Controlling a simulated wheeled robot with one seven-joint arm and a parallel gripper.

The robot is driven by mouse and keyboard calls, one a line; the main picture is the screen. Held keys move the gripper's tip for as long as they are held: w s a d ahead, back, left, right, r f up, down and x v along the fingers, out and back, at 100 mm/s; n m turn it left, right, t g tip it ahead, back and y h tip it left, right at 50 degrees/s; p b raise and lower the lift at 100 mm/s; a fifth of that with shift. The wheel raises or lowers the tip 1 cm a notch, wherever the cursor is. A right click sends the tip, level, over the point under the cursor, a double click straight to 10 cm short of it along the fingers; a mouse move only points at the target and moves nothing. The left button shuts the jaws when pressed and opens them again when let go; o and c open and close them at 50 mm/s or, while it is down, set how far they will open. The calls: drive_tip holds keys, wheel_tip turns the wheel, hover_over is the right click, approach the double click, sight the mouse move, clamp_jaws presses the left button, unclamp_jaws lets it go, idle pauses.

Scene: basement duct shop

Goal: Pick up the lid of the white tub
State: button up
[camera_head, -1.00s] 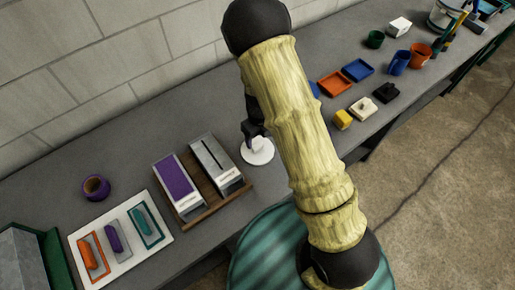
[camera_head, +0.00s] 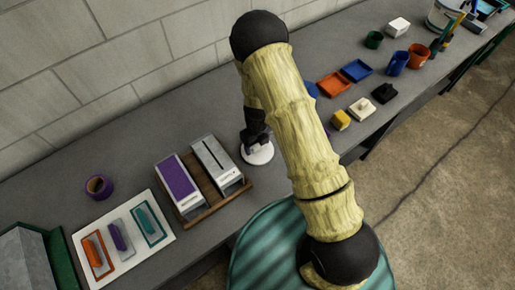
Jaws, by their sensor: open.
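A round white piece (camera_head: 258,155) sits on the grey bench, right of the wooden rack; it looks like a lid or a low tub with a lid, and I cannot tell which. My gripper (camera_head: 257,146) points down at its top, open, and hides its middle. I cannot tell whether the fingers touch it or stand around a knob. A smaller white piece with a knob (camera_head: 362,107) lies farther right on the bench, and a white box (camera_head: 398,27) stands at the back right.
A wooden rack (camera_head: 222,199) with purple and grey boxes stands close left of my gripper. A white board (camera_head: 101,259) with coloured handled tools and a purple ring (camera_head: 98,187) are farther left. Orange (camera_head: 333,84) and blue (camera_head: 357,70) trays and a yellow block (camera_head: 341,120) are right.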

sight(257, 145)
drive_tip(key=c, duration=1.1)
drive_tip(key=shift+o, duration=0.2)
wheel_tip(257, 145, up, 10)
drive_tip(key=b, duration=0.2)
drive_tip(key=shift+r, duration=0.1)
